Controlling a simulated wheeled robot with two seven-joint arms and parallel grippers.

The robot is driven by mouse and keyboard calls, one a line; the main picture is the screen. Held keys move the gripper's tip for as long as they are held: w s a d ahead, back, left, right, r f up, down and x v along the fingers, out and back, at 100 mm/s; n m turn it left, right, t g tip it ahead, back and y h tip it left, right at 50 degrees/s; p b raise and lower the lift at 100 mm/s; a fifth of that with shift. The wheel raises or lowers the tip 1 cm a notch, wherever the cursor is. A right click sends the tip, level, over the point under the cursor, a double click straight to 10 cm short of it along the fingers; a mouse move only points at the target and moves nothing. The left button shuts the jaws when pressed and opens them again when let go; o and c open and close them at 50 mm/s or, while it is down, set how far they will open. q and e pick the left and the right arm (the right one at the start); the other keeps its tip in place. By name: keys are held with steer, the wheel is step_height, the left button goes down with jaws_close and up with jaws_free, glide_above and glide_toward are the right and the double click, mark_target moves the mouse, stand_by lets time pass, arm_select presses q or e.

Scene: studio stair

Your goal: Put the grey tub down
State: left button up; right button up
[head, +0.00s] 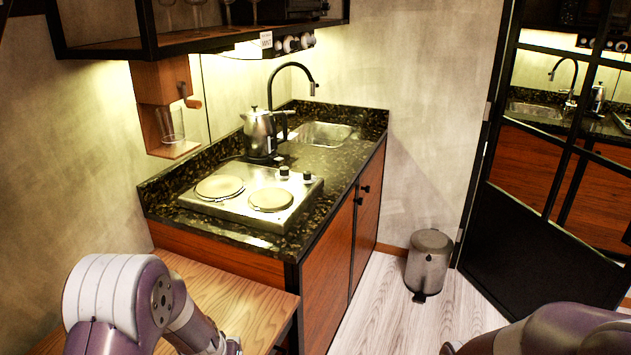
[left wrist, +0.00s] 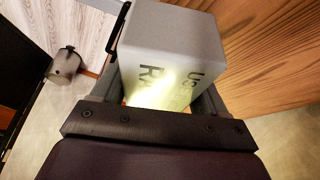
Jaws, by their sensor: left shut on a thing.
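The grey tub (left wrist: 172,45), a box-like thing with dark lettering on one side, fills the upper middle of the left wrist view. My left gripper (left wrist: 163,88) is shut on it, with one finger on each side. Wood-grained surface (left wrist: 272,60) shows beside and beyond the tub at the right; I cannot tell whether the tub touches it. In the head view my left arm reaches over a wooden tabletop (head: 235,305) at the lower left, but the gripper and tub are out of frame. My right gripper is not in view; only part of that arm shows at lower right.
A dark stone counter (head: 335,165) carries a two-plate hob (head: 250,193), a metal kettle (head: 260,133) and a sink (head: 320,133). A pedal bin (head: 429,262) stands on the pale floor, also in the left wrist view (left wrist: 66,64). Visible tabletop is bare.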

arm_select(q)
steer(key=shift+s+d+f+p, duration=0.15)
steer(key=shift+s+d+p, duration=0.05)
steer(key=shift+s+p, duration=0.3)
steer(key=shift+s+d+f+p, duration=0.1)
steer(key=shift+s+d+p, duration=0.05)
steer(key=shift+s+p, duration=0.3)
steer(key=shift+s+d+p, duration=0.25)
steer(key=shift+s+p, duration=0.25)
steer(key=shift+s, duration=0.1)
steer(key=shift+s+d+r, duration=0.1)
steer(key=shift+r, duration=0.1)
steer(key=shift+f, duration=0.15)
